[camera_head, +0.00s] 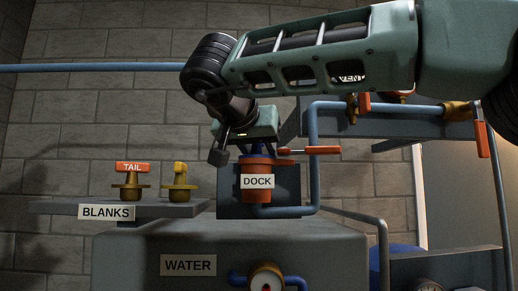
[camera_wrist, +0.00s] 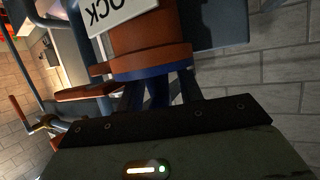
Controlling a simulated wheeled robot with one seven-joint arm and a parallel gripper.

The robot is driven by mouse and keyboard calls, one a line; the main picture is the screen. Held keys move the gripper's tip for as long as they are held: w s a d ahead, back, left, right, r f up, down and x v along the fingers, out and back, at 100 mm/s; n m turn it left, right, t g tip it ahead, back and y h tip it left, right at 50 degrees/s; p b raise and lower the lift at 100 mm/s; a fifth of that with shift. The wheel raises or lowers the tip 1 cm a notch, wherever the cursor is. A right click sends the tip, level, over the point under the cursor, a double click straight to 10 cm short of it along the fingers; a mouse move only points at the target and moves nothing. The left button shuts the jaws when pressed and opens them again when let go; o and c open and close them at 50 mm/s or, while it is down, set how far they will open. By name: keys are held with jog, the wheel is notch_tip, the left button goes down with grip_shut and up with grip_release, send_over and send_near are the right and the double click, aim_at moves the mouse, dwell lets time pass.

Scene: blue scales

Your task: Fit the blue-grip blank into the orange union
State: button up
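The orange union (camera_head: 255,180), labelled DOCK, stands upright in the middle of the head view. In the wrist view its orange body (camera_wrist: 145,45) fills the top centre. My gripper (camera_head: 257,149) is directly above it, pointing down. The blue-grip blank (camera_wrist: 157,92) shows as blue between my two fingers (camera_wrist: 160,88), which appear shut on it. It is at the union's mouth, where a blue band borders the orange rim. The fingers and palm hide much of the blank. How deep it sits cannot be told.
The BLANKS shelf (camera_head: 65,207) at left holds an orange TAIL blank (camera_head: 132,180) and a yellow blank (camera_head: 180,180). An orange lever (camera_head: 315,150) sticks out right of the union, close to my gripper. Blue pipe (camera_head: 313,165) runs at right. The WATER tank (camera_head: 120,260) is below.

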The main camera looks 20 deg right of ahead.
jog(key=shift+r, duration=0.5)
jog(key=b+v, duration=0.1)
jog(key=v, duration=1.1)
jog(key=shift+s+d+f, duration=0.1)
